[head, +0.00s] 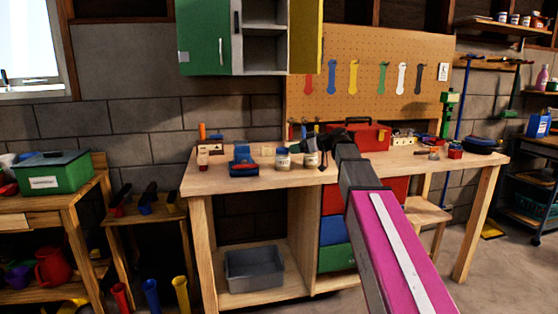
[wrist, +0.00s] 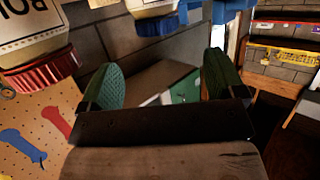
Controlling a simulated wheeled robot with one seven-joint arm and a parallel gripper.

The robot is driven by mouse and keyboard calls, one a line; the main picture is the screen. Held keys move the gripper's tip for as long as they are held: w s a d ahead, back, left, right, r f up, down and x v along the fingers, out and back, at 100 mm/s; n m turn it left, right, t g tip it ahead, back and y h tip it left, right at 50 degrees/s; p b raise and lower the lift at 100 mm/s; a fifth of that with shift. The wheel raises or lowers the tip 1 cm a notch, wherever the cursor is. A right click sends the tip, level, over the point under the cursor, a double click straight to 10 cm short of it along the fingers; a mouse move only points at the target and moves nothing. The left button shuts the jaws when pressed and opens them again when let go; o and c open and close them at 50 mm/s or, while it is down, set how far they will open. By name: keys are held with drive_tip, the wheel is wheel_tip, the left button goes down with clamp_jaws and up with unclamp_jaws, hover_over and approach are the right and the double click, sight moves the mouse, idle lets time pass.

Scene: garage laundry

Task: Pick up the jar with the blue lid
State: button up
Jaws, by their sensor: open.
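The jar with the blue lid (head: 283,161) stands on the wooden workbench (head: 225,184), left of a second jar (head: 311,161). In the wrist view, which is upside down, the blue-lid jar (wrist: 153,8) is cut off at the top edge. The second jar, with a red lid (wrist: 42,75), is large at the upper left. My gripper (wrist: 160,76) is open, with nothing between its green-padded fingers. In the head view my dark gripper (head: 306,143) is by the tops of the jars, on the right side of the blue-lid jar. No contact with either jar is clear.
A blue and red object (head: 243,168) sits left of the jars, with a small block item (head: 209,150) further left. A red toolbox (head: 370,137) stands behind my arm. A green and yellow cabinet (head: 205,38) hangs above.

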sight(285, 149)
drive_tip(key=x, duration=0.9)
drive_tip(key=shift+w+f, duration=0.1)
drive_tip(key=shift+w, duration=0.15)
drive_tip(key=c, duration=1.2)
